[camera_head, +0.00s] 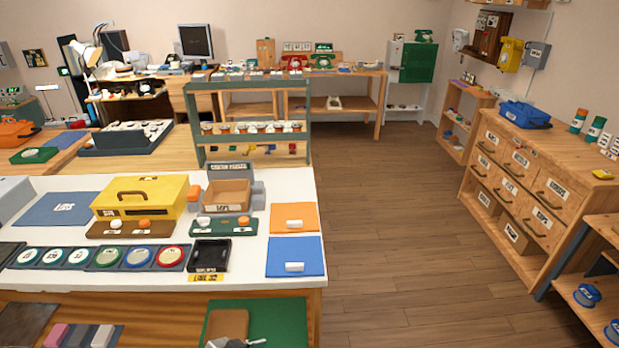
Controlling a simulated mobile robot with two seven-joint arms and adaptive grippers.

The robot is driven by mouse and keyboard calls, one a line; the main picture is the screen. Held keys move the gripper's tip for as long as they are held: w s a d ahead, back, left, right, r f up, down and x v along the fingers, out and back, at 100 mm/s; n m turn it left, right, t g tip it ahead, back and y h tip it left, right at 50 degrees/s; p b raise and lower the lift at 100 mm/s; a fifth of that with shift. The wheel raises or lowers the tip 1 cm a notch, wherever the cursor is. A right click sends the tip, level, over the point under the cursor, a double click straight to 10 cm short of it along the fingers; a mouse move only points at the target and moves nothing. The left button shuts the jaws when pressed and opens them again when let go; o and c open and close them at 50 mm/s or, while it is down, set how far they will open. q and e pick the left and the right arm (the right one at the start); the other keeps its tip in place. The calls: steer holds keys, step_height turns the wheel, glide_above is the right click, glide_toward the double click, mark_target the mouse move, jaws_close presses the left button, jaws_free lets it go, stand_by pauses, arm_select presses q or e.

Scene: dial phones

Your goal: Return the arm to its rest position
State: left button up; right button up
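A grey metallic piece (236,343) shows at the bottom edge, in front of the green mat below the white counter. It looks like the top of my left gripper, but most of it is cut off by the frame. I cannot tell whether it is open or shut, or whether it holds anything. My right gripper and the rest of both arms are not in view.
The white counter (100,295) holds a yellow box (140,197), a black tray (209,256), an orange mat (284,218) and a blue mat (280,257). Wooden drawers (515,190) stand at the right. The wooden floor (390,240) between is clear.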

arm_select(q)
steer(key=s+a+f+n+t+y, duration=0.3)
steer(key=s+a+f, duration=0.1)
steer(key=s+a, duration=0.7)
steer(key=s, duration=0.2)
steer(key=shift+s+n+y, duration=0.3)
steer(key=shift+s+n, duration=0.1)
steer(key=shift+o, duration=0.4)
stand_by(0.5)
